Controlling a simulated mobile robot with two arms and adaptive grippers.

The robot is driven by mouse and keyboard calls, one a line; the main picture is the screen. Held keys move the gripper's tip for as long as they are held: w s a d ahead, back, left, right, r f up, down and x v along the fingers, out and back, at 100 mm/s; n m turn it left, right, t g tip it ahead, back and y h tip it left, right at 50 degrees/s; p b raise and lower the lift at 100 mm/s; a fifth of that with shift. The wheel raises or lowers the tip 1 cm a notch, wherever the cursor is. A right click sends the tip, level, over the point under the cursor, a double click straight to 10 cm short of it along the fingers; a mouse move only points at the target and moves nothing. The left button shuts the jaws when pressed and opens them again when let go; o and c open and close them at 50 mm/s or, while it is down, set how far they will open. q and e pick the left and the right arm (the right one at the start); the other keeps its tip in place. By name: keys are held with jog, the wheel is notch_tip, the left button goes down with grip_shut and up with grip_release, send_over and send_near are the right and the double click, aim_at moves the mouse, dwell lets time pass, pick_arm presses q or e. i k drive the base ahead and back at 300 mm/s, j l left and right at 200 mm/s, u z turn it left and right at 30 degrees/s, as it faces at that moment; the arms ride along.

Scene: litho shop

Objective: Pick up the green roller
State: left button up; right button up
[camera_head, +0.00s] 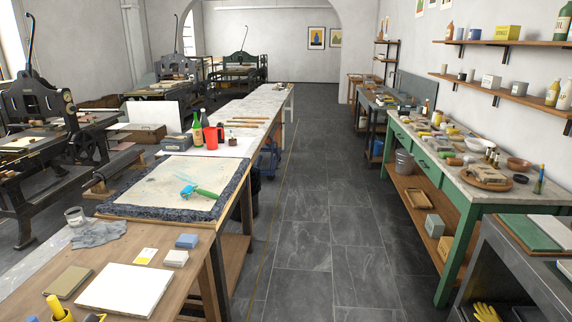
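The green roller (206,193) lies on the pale slab (150,188) on the left-hand bench. Its green handle points to the right, and a blue part shows at its left end. It lies near the middle right of the slab, with nothing on top of it. Neither of my grippers is in view.
A green bottle, a red jug (211,137) and a dark can stand behind the slab. A white block (124,289), small boxes and a grey cloth (98,233) lie in front of it. A tiled aisle (315,220) is clear between this bench and the green table (476,190) at right.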

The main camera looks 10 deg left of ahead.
aim_at(206, 193)
jog(key=i, duration=1.05)
jog(key=i+l+u, duration=0.1)
jog(key=i, duration=0.9)
jog(key=i+l+u, duration=0.15)
jog(key=i+u, duration=0.35)
jog(key=i+l+u, duration=0.2)
jog(key=u, duration=0.3)
jog(key=i+l+u, duration=0.35)
jog(key=u, duration=0.15)
jog(key=i+l+u, duration=0.2)
jog(key=l+u, duration=0.3)
jog(key=l, duration=0.1)
